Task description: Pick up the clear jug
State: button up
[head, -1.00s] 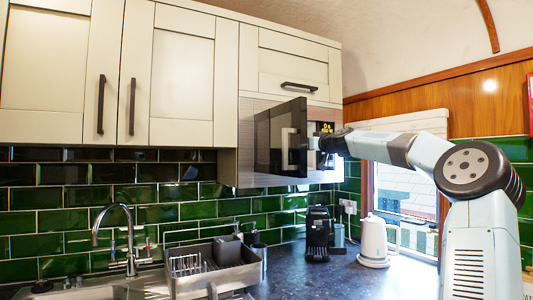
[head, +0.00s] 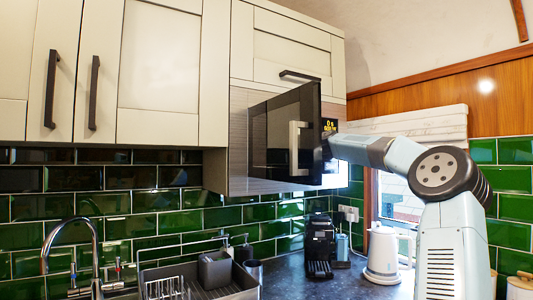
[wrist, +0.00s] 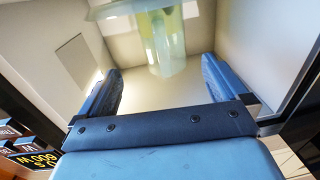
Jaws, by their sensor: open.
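The clear jug (wrist: 162,38) shows at the top of the wrist view, see-through with a yellow-green tint, inside the pale cavity of the microwave. Its upper part is cut off by the picture edge. My gripper (wrist: 162,70) is open, with its two blue-padded fingers apart and pointing towards the jug. The jug's lower end shows between the fingertips in the picture; I cannot tell whether they touch it. In the head view the open microwave door (head: 285,135) hides both my gripper and the jug.
The microwave sits under the wall cupboards (head: 172,60), its lit display (head: 330,125) right of the door. Below are a black coffee machine (head: 319,245), a white kettle (head: 383,254), a dish rack (head: 205,283) and a tap (head: 92,255). Cavity walls lie close around my gripper.

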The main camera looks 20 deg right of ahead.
jog(key=shift+a+x, duration=0.15)
jog(key=shift+x, duration=1.6)
jog(key=shift+a+x, duration=0.15)
jog(key=shift+x, duration=4.35)
jog(key=shift+d+r, duration=0.15)
jog(key=c, duration=1.4)
jog(key=shift+r, duration=0.1)
